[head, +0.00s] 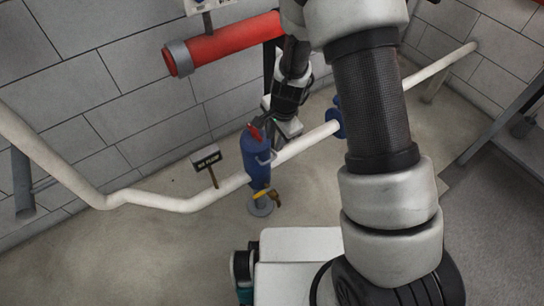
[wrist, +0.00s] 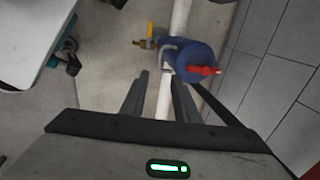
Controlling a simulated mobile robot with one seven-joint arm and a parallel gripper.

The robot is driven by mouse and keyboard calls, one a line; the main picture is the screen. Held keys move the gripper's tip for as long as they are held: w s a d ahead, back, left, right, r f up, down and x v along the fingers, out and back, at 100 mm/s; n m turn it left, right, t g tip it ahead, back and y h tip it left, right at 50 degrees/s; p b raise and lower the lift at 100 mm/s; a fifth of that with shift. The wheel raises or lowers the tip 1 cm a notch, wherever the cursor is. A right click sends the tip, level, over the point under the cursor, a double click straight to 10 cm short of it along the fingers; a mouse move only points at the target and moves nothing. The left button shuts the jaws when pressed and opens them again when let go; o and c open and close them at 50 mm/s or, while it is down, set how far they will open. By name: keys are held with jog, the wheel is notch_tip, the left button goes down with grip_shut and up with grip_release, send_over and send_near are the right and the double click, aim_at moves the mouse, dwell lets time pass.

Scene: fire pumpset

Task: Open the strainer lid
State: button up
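The strainer (head: 257,155) is an upright blue cylinder set in the white pipe. Its blue lid is on top and appears closed, with a red handle (head: 254,132) across it. In the wrist view the strainer (wrist: 189,50) is seen from above, with the red handle (wrist: 203,70) toward its right side. My gripper (wrist: 160,82) is open and empty. Its two dark fingers point toward the strainer, a little short of it in the wrist view, with no visible contact. In the head view the fingers are mostly hidden by my wrist, just right of the strainer top.
A white pipe (head: 175,203) runs through the strainer along the wall. A yellow-handled valve (head: 265,194) sits low on the strainer. A small sign (head: 206,158) stands left of it. A thick red pipe (head: 222,43) passes above and behind.

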aim_at(270, 160)
jog(key=f+b, duration=0.1)
jog(key=f, duration=0.3)
jog(key=w+a+f+b, duration=0.1)
jog(key=f, duration=0.3)
jog(key=w+f+b, duration=0.1)
jog(key=f, duration=0.4)
jog(key=shift+w+a, duration=0.1)
jog(key=shift+a, duration=0.1)
grip_shut()
